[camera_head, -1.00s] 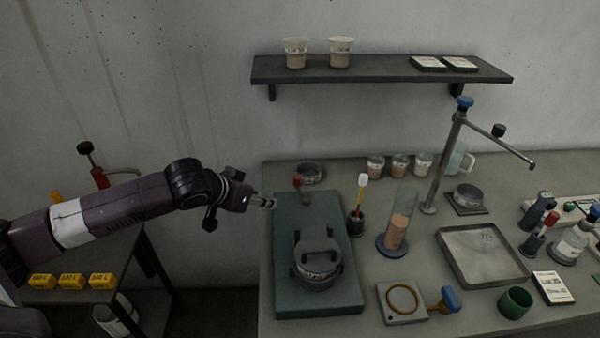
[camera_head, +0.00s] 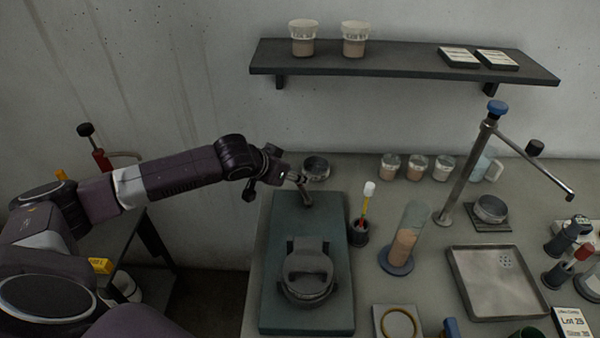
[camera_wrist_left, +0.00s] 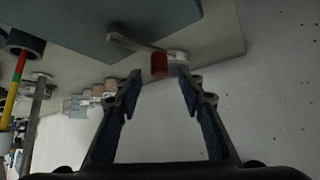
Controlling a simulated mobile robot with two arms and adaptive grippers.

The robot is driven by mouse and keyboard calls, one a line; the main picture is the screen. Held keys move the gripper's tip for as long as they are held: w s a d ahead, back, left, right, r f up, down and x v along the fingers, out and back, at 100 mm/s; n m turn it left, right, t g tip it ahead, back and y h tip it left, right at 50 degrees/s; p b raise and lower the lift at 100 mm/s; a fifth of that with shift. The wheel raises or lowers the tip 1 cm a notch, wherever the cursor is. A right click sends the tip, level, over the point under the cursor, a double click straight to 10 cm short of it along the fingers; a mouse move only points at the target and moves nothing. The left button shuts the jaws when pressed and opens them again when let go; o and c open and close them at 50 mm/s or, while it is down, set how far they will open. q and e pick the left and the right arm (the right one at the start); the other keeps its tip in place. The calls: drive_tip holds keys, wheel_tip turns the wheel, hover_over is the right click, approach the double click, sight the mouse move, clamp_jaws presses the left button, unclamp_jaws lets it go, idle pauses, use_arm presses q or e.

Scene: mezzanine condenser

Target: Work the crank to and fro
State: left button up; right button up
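A small crank with a red grip (camera_wrist_left: 159,65) and a grey metal arm (camera_wrist_left: 130,44) shows in the left wrist view, by the edge of the green base plate (camera_head: 266,270). In the head view my gripper largely hides this crank. My left gripper (camera_head: 303,192) is over the far end of the plate. In the left wrist view its two fingers (camera_wrist_left: 159,88) are spread, with nothing held between them. The red grip appears just past the fingertips, between them; I cannot tell whether they touch it. My right gripper is not in view.
A round lidded clamp (camera_head: 307,275) sits on the plate. A round tin (camera_head: 316,168) stands behind it. To the right are a brush holder (camera_head: 358,233), a cylinder (camera_head: 405,240), a post with a side arm (camera_head: 465,165) and a tray (camera_head: 500,285). A shelf (camera_head: 400,66) hangs above.

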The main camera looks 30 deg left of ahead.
use_arm(q)
drive_tip(key=x, duration=0.3)
drive_tip(key=shift+d+r, duration=0.1)
drive_tip(key=shift+w+f, duration=0.45)
clamp_jaws()
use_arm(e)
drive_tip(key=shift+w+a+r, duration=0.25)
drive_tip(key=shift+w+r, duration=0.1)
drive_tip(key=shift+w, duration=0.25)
